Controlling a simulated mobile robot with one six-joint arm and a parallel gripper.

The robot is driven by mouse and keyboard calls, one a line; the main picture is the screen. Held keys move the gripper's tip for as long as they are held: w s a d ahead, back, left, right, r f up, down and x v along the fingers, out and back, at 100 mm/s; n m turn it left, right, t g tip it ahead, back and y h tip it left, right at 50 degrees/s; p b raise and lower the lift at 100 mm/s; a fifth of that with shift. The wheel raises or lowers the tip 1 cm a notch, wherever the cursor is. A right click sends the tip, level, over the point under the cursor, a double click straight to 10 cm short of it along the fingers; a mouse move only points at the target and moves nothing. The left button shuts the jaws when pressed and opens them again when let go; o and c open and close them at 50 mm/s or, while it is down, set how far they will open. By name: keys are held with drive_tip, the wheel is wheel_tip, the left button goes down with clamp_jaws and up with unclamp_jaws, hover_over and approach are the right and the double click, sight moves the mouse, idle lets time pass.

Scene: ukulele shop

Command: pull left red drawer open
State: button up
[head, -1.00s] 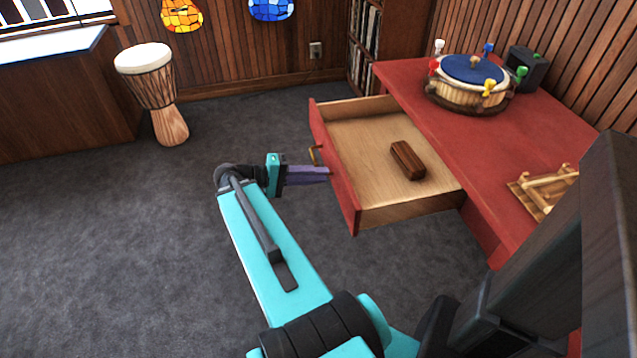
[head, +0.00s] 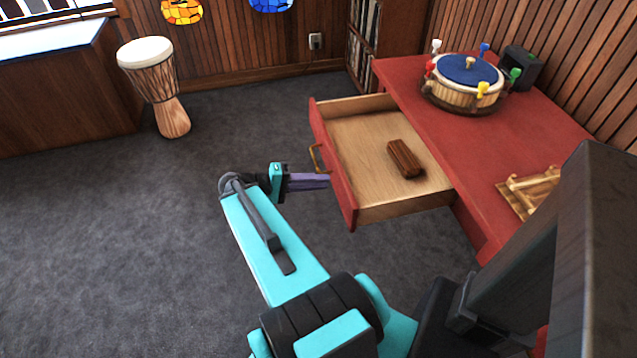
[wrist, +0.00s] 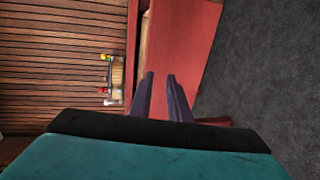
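The red drawer (head: 333,172) stands well out from the red desk (head: 462,150), its pale wooden inside showing. A dark brown ribbed block (head: 405,158) lies in it. The brass handle (head: 315,158) is on the drawer's front. My gripper (head: 326,181) is just below the handle in the head view, its tips close to the drawer front; I cannot tell whether they touch it. In the wrist view, the two dark fingers (wrist: 160,76) are apart with nothing seen between them, over the red drawer front (wrist: 190,35). The handle does not show there.
A round drum-like board with coloured pegs (head: 465,85), a dark box (head: 524,70) and a wooden stand (head: 530,188) are on the desk. A djembe (head: 158,85) stands at the back left. Grey carpet (head: 110,220) is free left of the drawer.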

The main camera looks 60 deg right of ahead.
drive_tip(key=a+p, duration=0.1)
drive_tip(key=p, duration=0.1)
drive_tip(key=s+a+p, duration=0.1)
drive_tip(key=p, duration=0.1)
drive_tip(key=shift+s+r, duration=0.2)
idle(0.8)
